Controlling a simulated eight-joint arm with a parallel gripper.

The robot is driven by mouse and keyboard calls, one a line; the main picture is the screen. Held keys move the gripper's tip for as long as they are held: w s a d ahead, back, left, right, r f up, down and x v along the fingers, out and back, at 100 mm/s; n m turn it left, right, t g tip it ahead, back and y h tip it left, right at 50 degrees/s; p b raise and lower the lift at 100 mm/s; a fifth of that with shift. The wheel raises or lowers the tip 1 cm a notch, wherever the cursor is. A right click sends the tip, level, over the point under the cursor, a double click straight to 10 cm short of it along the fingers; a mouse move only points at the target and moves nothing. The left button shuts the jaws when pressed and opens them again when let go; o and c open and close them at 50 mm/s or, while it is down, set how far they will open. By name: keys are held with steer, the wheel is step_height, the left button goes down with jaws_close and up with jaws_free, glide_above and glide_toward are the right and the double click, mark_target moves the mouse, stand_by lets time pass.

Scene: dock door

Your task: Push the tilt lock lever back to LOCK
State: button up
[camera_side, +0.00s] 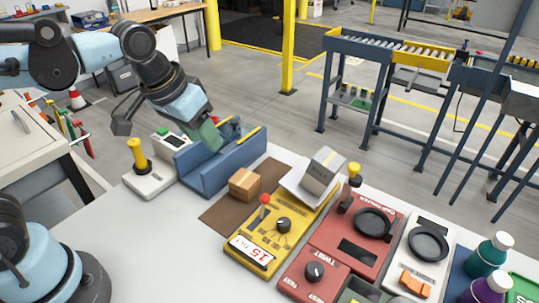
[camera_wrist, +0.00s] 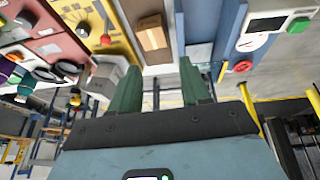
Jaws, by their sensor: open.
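The yellow tilt panel (camera_side: 245,232) stands on the bench at the middle. It carries a red-tipped lever (camera_side: 264,200), a black dial (camera_side: 283,225) and a display reading 15 with TILT. The lever seems to be the tilt lock lever; its LOCK marking is too small to read. In the wrist view the panel (camera_wrist: 78,20) and the red lever tip (camera_wrist: 106,40) show at upper left. A grey box (camera_side: 322,172) rests tilted on a pale plate behind the panel. My gripper (camera_wrist: 160,72), with green fingers apart and empty, is over the blue trough, left of and away from the lever.
The blue trough (camera_side: 195,178) with yellow strips stands beneath my gripper. A cardboard box (camera_side: 245,184) sits on a brown mat (camera_side: 225,218) between trough and panel. A red panel (camera_side: 330,235) is at right, and a white box with a yellow knob (camera_side: 137,148) at left.

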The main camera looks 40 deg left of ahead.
mark_target(265, 195)
steer(key=w+d+g, duration=0.4)
steer(key=d, duration=0.7)
steer(key=shift+y, duration=0.3)
step_height(265, 195, down, 11)
steer(key=shift+d+f, duration=0.1)
steer(key=shift+f, duration=0.1)
steer(key=shift+c, duration=0.5)
jaws_close()
